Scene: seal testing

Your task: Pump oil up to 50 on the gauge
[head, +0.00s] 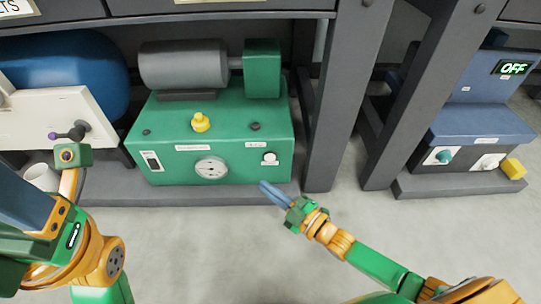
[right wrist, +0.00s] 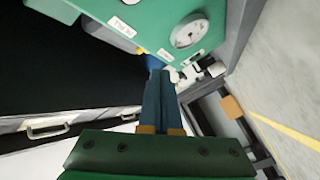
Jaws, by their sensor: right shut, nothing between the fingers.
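The green pump unit (head: 225,125) stands on a low grey shelf. Its round white gauge (head: 211,168) is on the front; the gauge (right wrist: 188,30) also shows in the right wrist view, but its reading is too small to tell. A white round knob (head: 270,158) sits right of the gauge and a switch (head: 151,161) at the front's left. My right gripper (head: 264,186) is shut and empty, just below and in front of the knob; its fingers (right wrist: 160,75) also show in the right wrist view. My left gripper (head: 72,155) is seen only partly; its fingers cannot be made out.
A yellow cap (head: 200,122) and a grey motor (head: 184,64) are on top of the unit. A white and blue machine (head: 40,115) stands at left. A blue device (head: 485,120) with a display reading OFF stands at right, beyond grey posts (head: 345,90). The floor in front is clear.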

